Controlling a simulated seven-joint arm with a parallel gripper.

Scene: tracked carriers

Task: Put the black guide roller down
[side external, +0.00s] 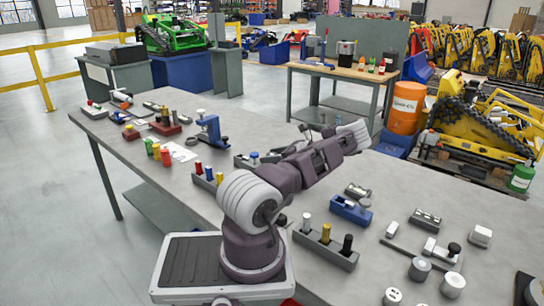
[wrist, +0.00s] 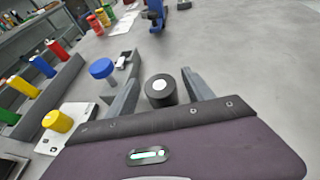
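A black roller (wrist: 160,92) with a white centre stands between the two fingers of my gripper (wrist: 161,75) in the wrist view. A narrow strip of grey shows on each side of it, so the fingers appear apart from it. Its lower end and any contact with the tabletop are hard to make out. In the side view my arm hides the gripper and this roller. Another black cylinder (side external: 347,244) stands in the dark front rack (side external: 322,252), beside a yellow and a white one.
A blue-capped part (wrist: 102,68) stands just left of the fingers. Further left are a yellow cylinder (wrist: 57,121) and a dark rack (wrist: 60,90) near red, blue and yellow cylinders. Grey tabletop (wrist: 250,65) is clear to the right. A blue stand (side external: 211,130) is farther back.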

